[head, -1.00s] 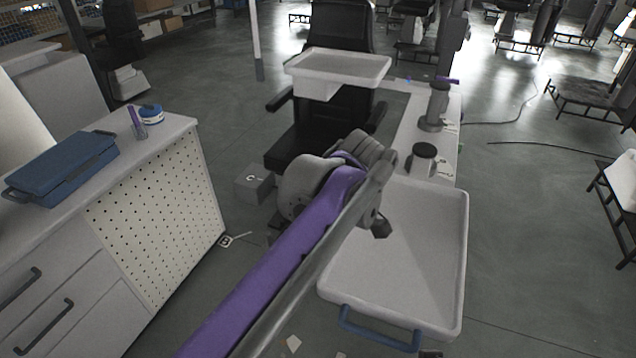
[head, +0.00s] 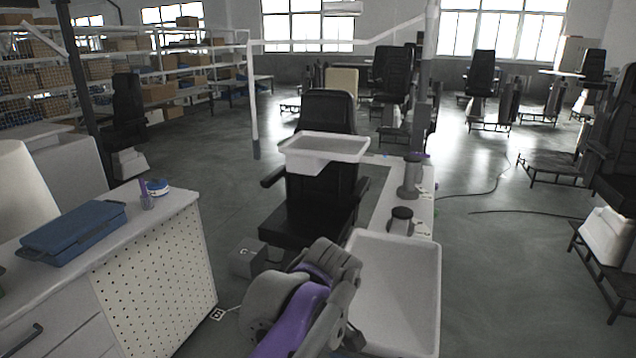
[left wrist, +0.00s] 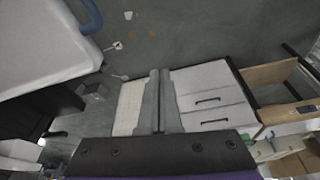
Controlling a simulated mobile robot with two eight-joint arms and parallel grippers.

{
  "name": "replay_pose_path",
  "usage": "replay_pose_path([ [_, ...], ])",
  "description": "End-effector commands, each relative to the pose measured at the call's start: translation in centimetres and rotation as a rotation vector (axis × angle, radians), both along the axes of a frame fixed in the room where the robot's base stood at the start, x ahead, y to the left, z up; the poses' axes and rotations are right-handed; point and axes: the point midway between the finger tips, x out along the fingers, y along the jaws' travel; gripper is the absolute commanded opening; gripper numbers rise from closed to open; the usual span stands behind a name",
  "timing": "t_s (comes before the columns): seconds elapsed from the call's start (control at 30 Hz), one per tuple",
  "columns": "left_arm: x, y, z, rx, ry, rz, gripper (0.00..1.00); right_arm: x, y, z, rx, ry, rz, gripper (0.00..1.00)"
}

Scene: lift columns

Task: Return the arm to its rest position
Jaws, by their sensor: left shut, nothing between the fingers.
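My left arm (head: 298,310), purple and grey, rises into the head view from the bottom edge, with its bulky grey joint in front of the white tray. Its gripper is out of that view. In the left wrist view my left gripper (left wrist: 159,75) shows two grey fingers lying side by side, shut and empty. They stand in front of a white cabinet with drawers (left wrist: 210,98). My right gripper is in neither view.
A workbench (head: 150,232) with a blue case (head: 75,232) stands at the left. A large white tray (head: 400,285) is right of my arm. A black chair (head: 310,220) and a smaller raised tray (head: 325,150) stand ahead.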

Motion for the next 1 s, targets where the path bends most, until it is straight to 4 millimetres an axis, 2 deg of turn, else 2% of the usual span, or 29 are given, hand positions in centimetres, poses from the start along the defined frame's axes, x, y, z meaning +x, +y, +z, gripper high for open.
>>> replay_pose_path([
  [0.03,-0.8,1.4,-0.6,-0.012,0.007,-0.049,0.00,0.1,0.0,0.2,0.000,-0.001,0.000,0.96],
  [0.27,-5.1,6.6,-4.3,-0.061,0.011,-0.358,0.00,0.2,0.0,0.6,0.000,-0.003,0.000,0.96],
  [0.4,-9.2,9.9,-8.0,-0.057,-0.034,-0.602,0.00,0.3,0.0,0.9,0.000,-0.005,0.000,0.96],
  [0.5,-12.0,11.6,-10.7,-0.025,-0.077,-0.762,0.00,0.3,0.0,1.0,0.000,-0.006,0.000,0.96],
  [0.6,-14.0,12.7,-12.9,0.018,-0.113,-0.882,0.00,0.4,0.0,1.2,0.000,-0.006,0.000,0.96],
  [0.7,-15.2,13.3,-14.3,0.055,-0.137,-0.958,0.00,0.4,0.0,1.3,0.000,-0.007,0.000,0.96],
  [0.8,-15.8,13.5,-14.9,0.074,-0.146,-0.996,0.00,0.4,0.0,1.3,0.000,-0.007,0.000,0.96],
  [1.0,-15.8,13.5,-15.0,0.079,-0.148,-1.006,0.00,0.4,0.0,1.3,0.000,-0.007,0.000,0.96],
])
